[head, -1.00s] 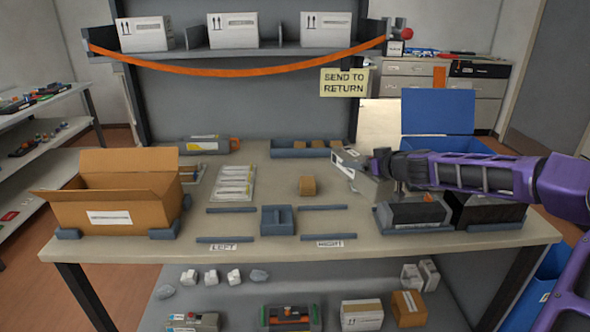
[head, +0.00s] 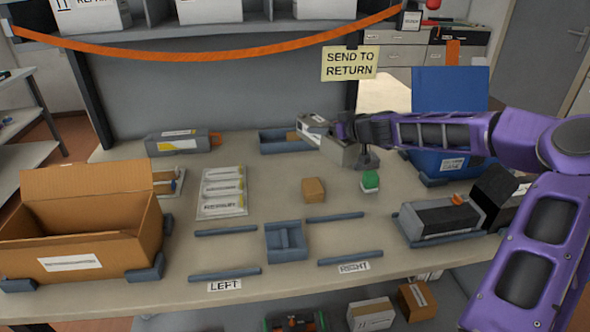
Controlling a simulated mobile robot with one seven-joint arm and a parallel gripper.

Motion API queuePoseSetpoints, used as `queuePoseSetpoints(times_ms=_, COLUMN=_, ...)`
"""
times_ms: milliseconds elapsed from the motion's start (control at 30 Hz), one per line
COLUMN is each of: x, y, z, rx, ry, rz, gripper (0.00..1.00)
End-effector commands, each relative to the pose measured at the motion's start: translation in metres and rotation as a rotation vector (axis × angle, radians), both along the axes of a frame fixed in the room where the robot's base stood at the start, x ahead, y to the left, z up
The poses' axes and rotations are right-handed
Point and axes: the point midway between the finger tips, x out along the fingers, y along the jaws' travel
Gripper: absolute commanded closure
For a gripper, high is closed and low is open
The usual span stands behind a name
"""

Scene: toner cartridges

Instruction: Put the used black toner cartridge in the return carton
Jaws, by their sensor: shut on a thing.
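My gripper (head: 354,140) is at the back right of the table, shut on a grey box-like cartridge (head: 337,151) with a white label on its upper side. The fingers partly hide it, and I cannot tell whether it touches the table. An open brown carton (head: 75,262) with a white label stands at the front left between grey corner blocks. An open blue box (head: 450,90) with a raised lid stands at the back right, behind my arm. I cannot read which of them is marked as the return carton. A yellow "SEND TO RETURN" sign (head: 349,64) hangs above the table.
A grey cartridge with a yellow label (head: 180,142) lies at the back left. A dark-topped unit (head: 444,217) sits at the right. A brown block (head: 314,190), a green-topped piece (head: 370,181) and a grey holder (head: 286,241) stand mid-table. An orange strap (head: 220,42) hangs across the shelf.

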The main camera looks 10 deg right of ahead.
Motion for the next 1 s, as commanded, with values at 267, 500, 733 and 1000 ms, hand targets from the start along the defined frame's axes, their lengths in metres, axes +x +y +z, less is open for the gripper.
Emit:
queuePoseSetpoints(times_ms=267, x=0.000, y=0.000, z=-0.031, rx=0.007, ry=0.002, rz=-0.002, gripper=1.00)
queuePoseSetpoints(times_ms=500, x=0.000, y=0.000, z=-0.058, rx=0.003, ry=-0.001, rz=0.000, gripper=1.00)
queuePoseSetpoints(times_ms=733, x=0.000, y=0.000, z=-0.088, rx=0.006, ry=0.001, rz=0.000, gripper=1.00)
queuePoseSetpoints(times_ms=1000, x=0.000, y=0.000, z=-0.099, rx=0.000, ry=-0.002, rz=0.000, gripper=1.00)
